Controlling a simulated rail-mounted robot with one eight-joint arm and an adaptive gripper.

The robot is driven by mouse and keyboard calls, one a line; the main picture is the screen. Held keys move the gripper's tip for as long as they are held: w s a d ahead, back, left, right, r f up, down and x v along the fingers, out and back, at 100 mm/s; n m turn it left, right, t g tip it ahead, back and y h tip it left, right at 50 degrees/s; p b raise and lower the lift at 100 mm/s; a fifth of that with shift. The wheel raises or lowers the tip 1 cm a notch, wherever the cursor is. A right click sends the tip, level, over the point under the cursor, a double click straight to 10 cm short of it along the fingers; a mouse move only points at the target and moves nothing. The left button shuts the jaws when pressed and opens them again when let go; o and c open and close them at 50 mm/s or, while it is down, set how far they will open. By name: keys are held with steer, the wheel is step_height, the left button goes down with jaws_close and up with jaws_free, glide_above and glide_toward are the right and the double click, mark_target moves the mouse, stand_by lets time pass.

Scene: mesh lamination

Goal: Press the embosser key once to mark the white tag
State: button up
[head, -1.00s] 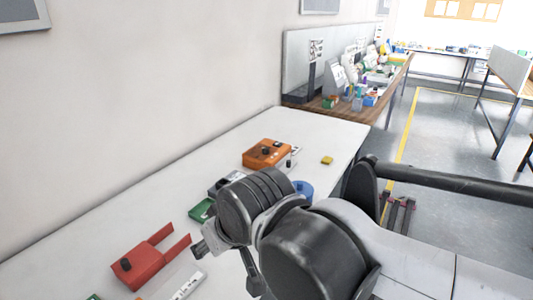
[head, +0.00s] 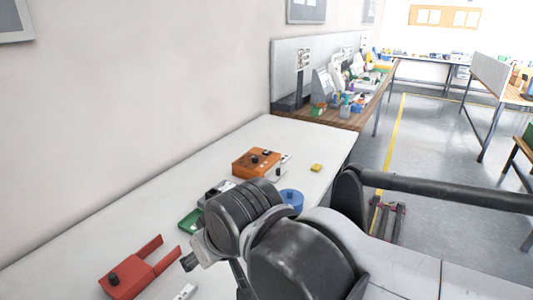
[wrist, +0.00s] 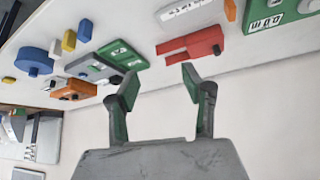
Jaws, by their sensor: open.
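I cannot tell for sure which device is the embosser. An orange box (head: 243,166) with black knobs stands toward the far end of the white table; it also shows in the wrist view (wrist: 75,91). A small white piece (head: 284,168) is beside it, but I cannot tell if it is the tag. A red forked piece (head: 118,282) with a black knob lies nearer; it also shows in the wrist view (wrist: 197,44). My gripper (wrist: 159,76) is open and empty, above the table's near part. Its fingers are partly hidden by my arm in the head view.
A grey device (head: 211,190), a green item (head: 190,221), a blue cylinder (head: 291,198) and a yellow block (head: 316,167) are on the white table (head: 110,222). A wall runs along its left side. A cluttered wooden desk (head: 318,117) stands beyond the table.

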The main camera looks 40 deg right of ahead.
jaws_close()
stand_by(1.3)
